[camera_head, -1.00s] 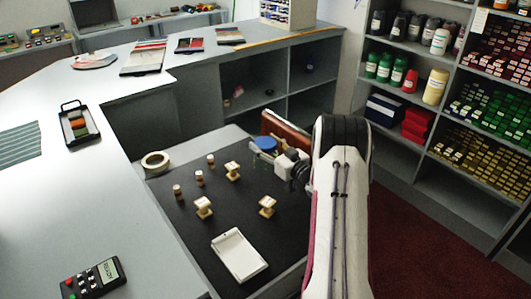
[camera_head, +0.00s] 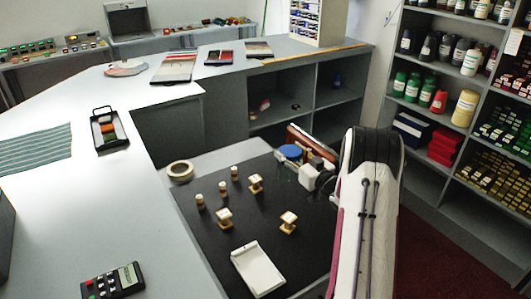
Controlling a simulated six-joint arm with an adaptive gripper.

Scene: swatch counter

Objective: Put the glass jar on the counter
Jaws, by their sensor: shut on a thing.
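The blue round lid of what looks like the glass jar (camera_head: 290,151) shows at the far right of the black mat. The clear body below it is too small and too hidden to make out. My gripper (camera_head: 290,160) reaches in from the right and is shut on the jar, with its fingers just under the lid. I cannot tell whether the jar's base touches the mat. The pale grey counter (camera_head: 120,190) runs along the left and back, beside the mat.
The black mat (camera_head: 215,235) holds several small corks and wooden stamps and a white tray (camera_head: 257,269). A tape roll (camera_head: 180,171) lies at its far left corner. A brown case (camera_head: 312,140) stands behind my gripper. The counter between the black carrier (camera_head: 110,130) and calculator (camera_head: 112,281) is clear.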

